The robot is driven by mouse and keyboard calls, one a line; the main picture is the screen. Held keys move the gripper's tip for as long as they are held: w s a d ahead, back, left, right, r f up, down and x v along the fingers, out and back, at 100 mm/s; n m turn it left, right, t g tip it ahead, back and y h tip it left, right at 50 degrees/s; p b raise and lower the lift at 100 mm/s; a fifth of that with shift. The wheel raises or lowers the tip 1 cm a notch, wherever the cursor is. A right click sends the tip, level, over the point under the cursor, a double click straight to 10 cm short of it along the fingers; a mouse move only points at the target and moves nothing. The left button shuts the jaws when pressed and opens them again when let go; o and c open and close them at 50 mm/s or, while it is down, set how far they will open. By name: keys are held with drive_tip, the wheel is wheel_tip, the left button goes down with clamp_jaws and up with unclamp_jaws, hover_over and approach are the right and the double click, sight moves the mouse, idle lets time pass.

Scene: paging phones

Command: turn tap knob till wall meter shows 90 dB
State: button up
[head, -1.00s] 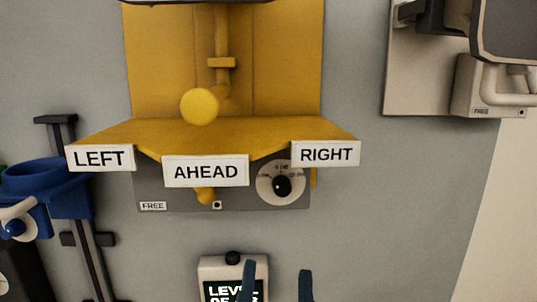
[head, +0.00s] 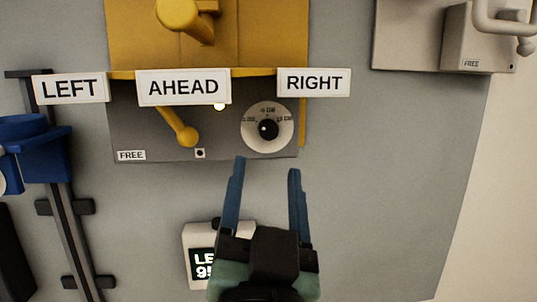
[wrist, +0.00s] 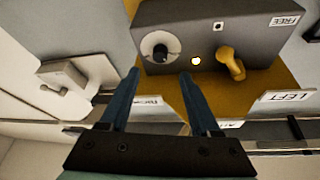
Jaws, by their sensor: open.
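The tap knob (head: 268,130) is a black round knob on a white marked dial (head: 249,142), at the right of a grey box (head: 225,148). It also shows in the wrist view (wrist: 160,53). The wall meter (head: 191,240) is a pale box with a dark screen low on the wall. My gripper covers part of it; "LE" and "95" are readable, the rest hidden. My gripper (head: 267,167) is open and empty, its blue fingertips just below the dial in the head view. In the wrist view the fingertips (wrist: 159,73) sit either side of the knob's line, seemingly short of it.
A yellow hood (head: 255,50) with LEFT, AHEAD and RIGHT signs overhangs the box. A yellow lever (head: 185,132) and a small lit lamp (head: 219,106) are left of the dial. Blue equipment (head: 40,150) stands left; a pale unit (head: 480,45) hangs upper right. Wall right of my gripper is clear.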

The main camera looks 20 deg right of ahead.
sight(269, 132)
drive_tip(key=p+x, duration=0.3)
drive_tip(key=x, duration=0.4)
drive_tip(key=shift+w+r+p, duration=0.1)
drive_tip(key=shift+r+p, duration=0.05)
drive_tip(key=shift+p, duration=0.15)
drive_tip(key=shift+w+d, duration=0.2)
drive_tip(key=shift+w, duration=0.25)
clamp_jaws()
